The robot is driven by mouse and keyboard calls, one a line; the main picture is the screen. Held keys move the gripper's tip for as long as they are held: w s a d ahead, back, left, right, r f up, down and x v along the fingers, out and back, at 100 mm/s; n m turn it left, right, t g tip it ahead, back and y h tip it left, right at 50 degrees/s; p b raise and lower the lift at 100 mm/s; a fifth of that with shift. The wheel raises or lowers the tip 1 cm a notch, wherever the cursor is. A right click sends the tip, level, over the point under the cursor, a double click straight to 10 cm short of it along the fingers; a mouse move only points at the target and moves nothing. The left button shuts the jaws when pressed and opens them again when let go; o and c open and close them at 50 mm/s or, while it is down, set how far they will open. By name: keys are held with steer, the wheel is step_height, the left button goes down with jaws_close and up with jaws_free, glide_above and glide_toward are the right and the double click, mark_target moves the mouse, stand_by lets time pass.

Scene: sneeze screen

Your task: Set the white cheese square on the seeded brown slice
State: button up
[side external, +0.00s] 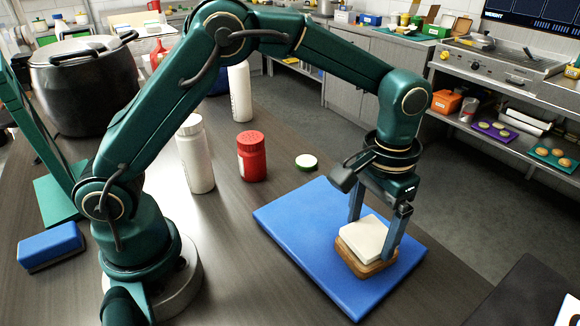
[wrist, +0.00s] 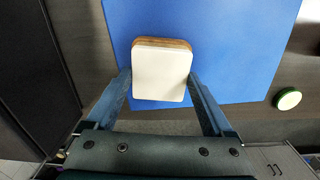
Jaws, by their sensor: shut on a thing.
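The white cheese square (side external: 365,237) is between the fingers of my gripper (side external: 375,232), right over the brown slice (side external: 366,263). In the side view it looks flat and level, covering most of the slice, with no clear gap between them. In the wrist view the cheese (wrist: 160,76) hides nearly all of the slice; only a brown edge (wrist: 163,42) shows at its far side. My gripper (wrist: 160,88) is shut on the cheese, with a finger at each side. Seeds cannot be made out. The slice lies on a blue board (side external: 310,225).
A red-capped shaker (side external: 251,160), a white bottle (side external: 195,155) and a small green-rimmed white disc (side external: 306,162) stand left of and behind the board. A large dark pot (side external: 85,85) is at the far left. A blue sponge-like block (side external: 50,246) lies at the left. The board's left part is clear.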

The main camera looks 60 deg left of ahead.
steer(key=shift+f, duration=0.6)
steer(key=o, duration=1.1)
steer(key=shift+r, duration=2.6)
